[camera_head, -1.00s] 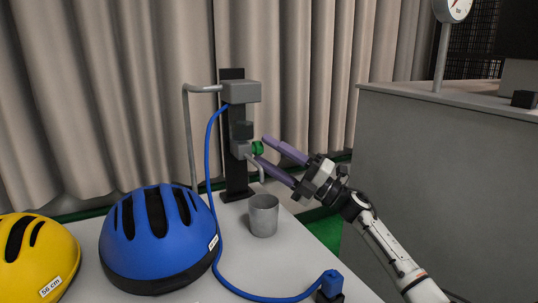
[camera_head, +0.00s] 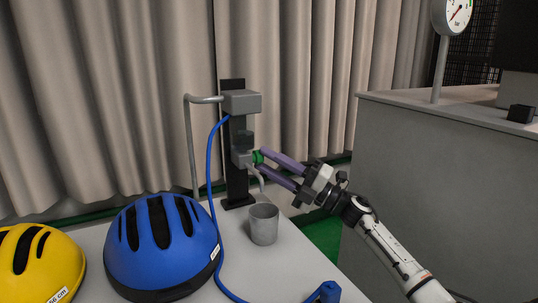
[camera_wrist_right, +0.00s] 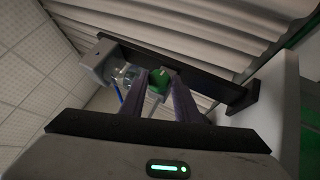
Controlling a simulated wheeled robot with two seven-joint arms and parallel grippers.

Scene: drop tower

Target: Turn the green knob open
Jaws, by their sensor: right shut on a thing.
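The green knob (camera_head: 257,157) sits on the right side of a grey valve block on a black upright stand (camera_head: 235,188). My right gripper (camera_head: 262,160) reaches in from the right with its purple fingers at the knob. In the right wrist view the green knob (camera_wrist_right: 159,82) is between the two fingertips (camera_wrist_right: 161,84), and the gripper is shut on it. The fingers hide part of the knob. My left gripper is not in view.
A grey cup (camera_head: 264,226) stands below the spout. A blue helmet (camera_head: 163,245) and a yellow helmet (camera_head: 36,265) lie to the left. A blue hose (camera_head: 209,165) runs down to the table. A grey cabinet (camera_head: 430,190) with a dial gauge (camera_head: 455,14) stands right.

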